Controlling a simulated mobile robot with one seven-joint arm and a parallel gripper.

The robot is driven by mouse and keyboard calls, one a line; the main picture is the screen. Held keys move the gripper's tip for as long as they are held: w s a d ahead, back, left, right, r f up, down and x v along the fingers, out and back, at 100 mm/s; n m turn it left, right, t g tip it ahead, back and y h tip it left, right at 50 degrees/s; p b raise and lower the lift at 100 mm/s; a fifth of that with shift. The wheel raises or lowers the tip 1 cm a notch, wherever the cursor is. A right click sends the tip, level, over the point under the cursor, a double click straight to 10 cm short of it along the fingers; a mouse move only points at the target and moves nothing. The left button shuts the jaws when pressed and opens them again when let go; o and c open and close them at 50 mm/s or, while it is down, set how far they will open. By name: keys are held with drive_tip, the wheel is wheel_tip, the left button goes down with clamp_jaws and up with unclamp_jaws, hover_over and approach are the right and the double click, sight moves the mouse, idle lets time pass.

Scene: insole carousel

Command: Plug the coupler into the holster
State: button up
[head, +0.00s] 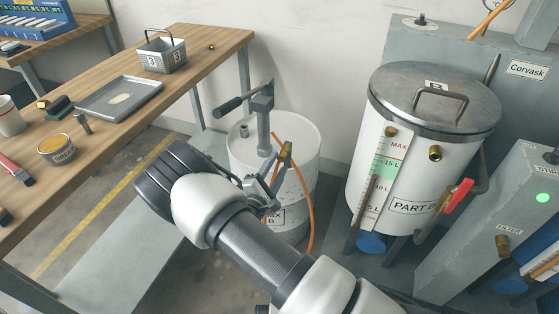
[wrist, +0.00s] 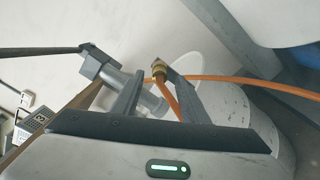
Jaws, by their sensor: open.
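The brass coupler (head: 286,151) is on the end of an orange hose (head: 306,190), in front of the white drum. It also shows in the wrist view (wrist: 158,69), between the tips of my two fingers. My gripper (head: 276,170) is open, with its fingers reaching toward the coupler; the wrist view shows a finger on either side (wrist: 155,75). I cannot tell whether either finger touches it. I cannot pick out a holster for certain; my arm and gripper hide part of the drum front.
A white drum (head: 304,132) with a grey hand pump (head: 262,110) stands behind my gripper. To the right are a lidded PART B tank (head: 408,180) with a red-handled valve (head: 458,195) and a grey cabinet (head: 490,225). A wooden bench (head: 205,45) is on the left.

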drive_tip(key=p+v, duration=0.2)
drive_tip(key=v, duration=1.2)
drive_tip(key=shift+s, duration=0.2)
drive_tip(key=shift+r, duration=0.1)
